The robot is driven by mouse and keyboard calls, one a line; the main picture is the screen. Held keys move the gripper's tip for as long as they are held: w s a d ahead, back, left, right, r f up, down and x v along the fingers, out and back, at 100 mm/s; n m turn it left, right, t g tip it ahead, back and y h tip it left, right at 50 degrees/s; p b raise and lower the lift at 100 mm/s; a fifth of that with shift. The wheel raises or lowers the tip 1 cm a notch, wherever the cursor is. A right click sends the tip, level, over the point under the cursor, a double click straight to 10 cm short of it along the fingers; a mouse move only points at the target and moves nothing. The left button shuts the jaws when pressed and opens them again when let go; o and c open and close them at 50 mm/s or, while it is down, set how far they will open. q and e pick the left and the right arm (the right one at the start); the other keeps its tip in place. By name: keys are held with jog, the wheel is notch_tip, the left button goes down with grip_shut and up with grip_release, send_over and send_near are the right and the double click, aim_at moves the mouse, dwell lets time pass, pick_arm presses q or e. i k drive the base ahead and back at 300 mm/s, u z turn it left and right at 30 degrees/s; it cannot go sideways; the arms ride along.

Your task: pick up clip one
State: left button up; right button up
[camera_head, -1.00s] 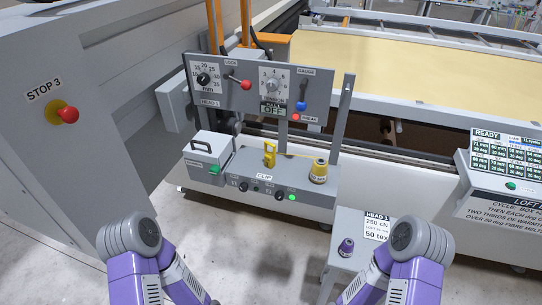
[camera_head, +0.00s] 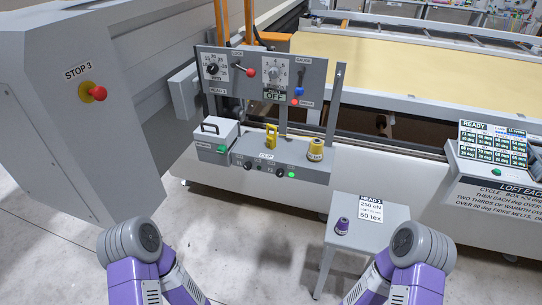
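A small yellow clip (camera_head: 271,136) stands upright on the grey shelf of the head unit, above a label that seems to read CLIP. A yellow spool (camera_head: 316,149) stands to its right on the same shelf. My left arm comes in at the bottom left and my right arm at the bottom right. Both show only purple and grey links, well short of the shelf. Neither gripper is in the frame. Nothing touches the clip.
A grey stand (camera_head: 386,213) with a purple cone (camera_head: 342,226) stands in front of the unit. A grey box (camera_head: 216,139) with a handle sits left of the clip. A red stop button (camera_head: 97,93) is on the left cabinet.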

aim_at(271, 140)
jog(key=k, duration=0.75)
jog(key=u, duration=0.75)
jog(key=i, duration=1.55)
jog(key=z, duration=0.9)
